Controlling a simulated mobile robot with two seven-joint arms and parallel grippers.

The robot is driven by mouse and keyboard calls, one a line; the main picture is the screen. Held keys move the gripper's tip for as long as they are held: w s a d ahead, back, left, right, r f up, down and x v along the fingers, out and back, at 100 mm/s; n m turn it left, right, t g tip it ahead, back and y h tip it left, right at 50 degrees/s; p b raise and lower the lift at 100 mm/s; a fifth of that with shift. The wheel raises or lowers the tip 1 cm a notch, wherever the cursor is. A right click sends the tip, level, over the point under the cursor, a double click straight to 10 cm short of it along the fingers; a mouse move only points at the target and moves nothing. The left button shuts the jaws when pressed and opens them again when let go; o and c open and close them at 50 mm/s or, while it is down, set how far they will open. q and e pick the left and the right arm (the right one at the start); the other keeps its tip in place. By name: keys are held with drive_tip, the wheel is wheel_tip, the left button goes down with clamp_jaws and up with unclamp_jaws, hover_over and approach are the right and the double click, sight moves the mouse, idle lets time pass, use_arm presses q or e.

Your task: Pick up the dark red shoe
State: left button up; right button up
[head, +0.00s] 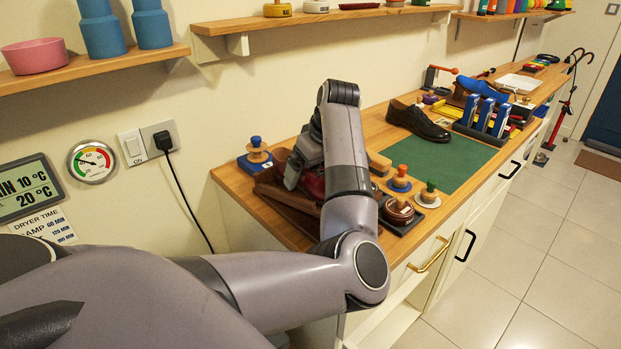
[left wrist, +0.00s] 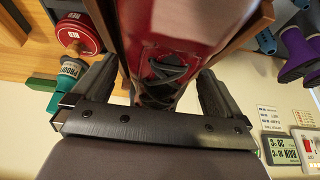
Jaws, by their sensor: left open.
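The dark red shoe (head: 312,187) shows partly behind my left arm in the head view, at a brown wooden tray (head: 283,203) near the counter's left end. My left gripper (head: 297,168) is down at the shoe; its fingertips are mostly hidden there. In the left wrist view the glossy shoe (left wrist: 165,45) with dark laces lies between the two fingers of my left gripper (left wrist: 160,78). The fingers are apart, one on each side; I cannot tell whether they touch it. My right gripper is not in view.
A blue-topped wooden brush or stamp (head: 256,152) stands left of the tray. Several knobbed items and round tins (head: 397,211) stand close to the right of my arm. A black shoe (head: 417,122) sits behind a green mat (head: 450,160), which has clear space. Shelves (head: 330,17) run above.

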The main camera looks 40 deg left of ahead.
use_arm(q)
drive_tip(key=shift+f+p, duration=0.25)
drive_tip(key=shift+p, duration=0.1)
idle(0.3)
drive_tip(key=c, duration=1.2)
